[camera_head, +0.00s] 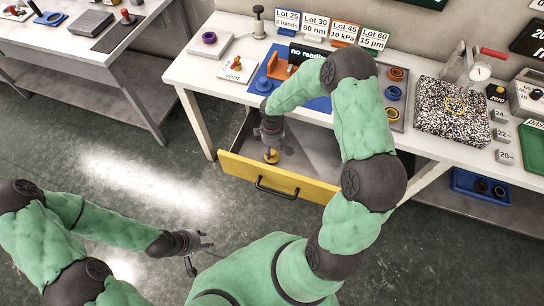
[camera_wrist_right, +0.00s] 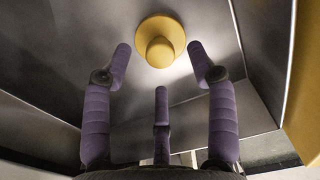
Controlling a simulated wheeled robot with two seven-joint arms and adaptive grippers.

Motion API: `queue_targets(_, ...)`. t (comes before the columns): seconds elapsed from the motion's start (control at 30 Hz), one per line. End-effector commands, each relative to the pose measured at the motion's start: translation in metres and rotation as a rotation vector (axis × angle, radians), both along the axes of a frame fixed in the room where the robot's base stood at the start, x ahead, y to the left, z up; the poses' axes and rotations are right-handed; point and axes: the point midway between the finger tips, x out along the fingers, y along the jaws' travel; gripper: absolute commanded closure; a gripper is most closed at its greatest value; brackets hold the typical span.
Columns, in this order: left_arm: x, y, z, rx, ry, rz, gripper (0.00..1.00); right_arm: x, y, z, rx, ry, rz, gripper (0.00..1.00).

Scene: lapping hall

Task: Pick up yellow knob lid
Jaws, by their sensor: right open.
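The yellow knob lid (camera_head: 271,156) lies in the open drawer (camera_head: 278,181), whose front is yellow. In the right wrist view the lid (camera_wrist_right: 160,41) is a round yellow disc with a knob in its middle, on the grey drawer floor. My right gripper (camera_head: 271,145) reaches down into the drawer just above the lid. In the right wrist view its purple fingers (camera_wrist_right: 160,52) are spread either side of the lid, open and empty. My left gripper (camera_head: 205,245) is low at the left, above the floor, away from the drawer; its fingers look spread and empty.
The drawer hangs under a white bench (camera_head: 215,65). On the bench are a blue mat (camera_head: 258,88), lot signs (camera_head: 315,25), a tray of rings (camera_head: 393,95) and a speckled granite block (camera_head: 455,108). A blue bin (camera_head: 480,188) sits on the lower shelf. Open floor lies left of the drawer.

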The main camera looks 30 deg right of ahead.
Motion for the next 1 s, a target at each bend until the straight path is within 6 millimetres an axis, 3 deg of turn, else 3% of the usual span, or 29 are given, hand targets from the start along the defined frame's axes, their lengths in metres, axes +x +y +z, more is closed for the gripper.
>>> queue_targets(0.23, 0.000, 0.000, -0.021, 0.000, 0.000, 0.000, 0.60, -0.001, 0.001, -0.038, 0.001, 0.003, 0.000, 0.42)
queue_targets(0.53, 0.000, 0.000, -0.022, 0.000, 0.000, 0.000, 0.60, 0.000, 0.000, -0.042, 0.000, 0.001, 0.000, 0.42)
queue_targets(0.73, 0.000, 0.000, -0.022, 0.000, 0.000, 0.000, 0.60, 0.000, 0.000, -0.042, 0.001, 0.002, 0.000, 0.98)
queue_targets(1.0, 0.000, 0.000, -0.022, 0.000, 0.000, 0.000, 0.60, 0.000, 0.001, -0.042, 0.001, 0.002, 0.001, 1.00)
